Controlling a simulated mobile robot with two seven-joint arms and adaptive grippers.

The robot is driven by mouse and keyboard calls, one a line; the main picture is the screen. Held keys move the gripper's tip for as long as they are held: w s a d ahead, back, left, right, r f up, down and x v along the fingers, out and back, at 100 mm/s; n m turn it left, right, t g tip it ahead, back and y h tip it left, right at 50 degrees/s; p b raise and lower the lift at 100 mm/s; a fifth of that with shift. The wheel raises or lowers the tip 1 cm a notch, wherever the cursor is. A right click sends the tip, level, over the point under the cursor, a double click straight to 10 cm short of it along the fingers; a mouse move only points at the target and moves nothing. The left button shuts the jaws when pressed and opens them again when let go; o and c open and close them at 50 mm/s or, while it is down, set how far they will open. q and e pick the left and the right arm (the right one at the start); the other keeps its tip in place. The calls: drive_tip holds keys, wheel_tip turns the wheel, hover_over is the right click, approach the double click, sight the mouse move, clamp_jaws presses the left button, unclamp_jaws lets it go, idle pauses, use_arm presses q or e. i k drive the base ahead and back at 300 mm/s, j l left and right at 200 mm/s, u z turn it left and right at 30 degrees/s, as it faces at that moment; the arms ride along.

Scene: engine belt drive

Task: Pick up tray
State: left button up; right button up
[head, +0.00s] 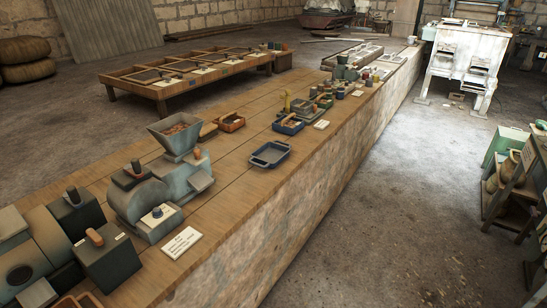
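An empty dark blue tray (270,162) with raised rims lies flat on the long wooden bench (232,160), close to its front edge. A second blue tray (288,131) behind it holds small parts. A small orange-brown tray (231,122) sits to the left of these. I cannot tell from the picture which one the task means. Neither of my grippers is in view, and nothing touches the empty tray.
A grey-green machine with a hopper (180,137) stands left of the empty tray, with a white card (181,243) before it. Several small machines crowd the bench's far end. A low wooden table (190,86) stands behind.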

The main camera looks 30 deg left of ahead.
sight(271, 153)
drive_tip(key=i+u, duration=0.15)
drive_tip(key=u, duration=0.3)
drive_tip(key=i+u, duration=0.15)
drive_tip(key=u, duration=0.25)
drive_tip(key=i+l+u, duration=0.1)
drive_tip(key=u, duration=0.35)
drive_tip(key=i+l+u, duration=0.15)
drive_tip(key=u, duration=0.3)
drive_tip(key=i+l+u, duration=0.1)
drive_tip(key=l, duration=0.2)
drive_tip(key=i+l+u, duration=0.25)
drive_tip(key=i+l, duration=0.15)
drive_tip(key=l, duration=0.3)
drive_tip(key=i+l+u, duration=0.1)
drive_tip(key=l, duration=0.25)
drive_tip(key=i+l+u, duration=0.15)
drive_tip(key=l, duration=0.2)
drive_tip(key=i+l+u, duration=0.1)
drive_tip(key=l, duration=0.25)
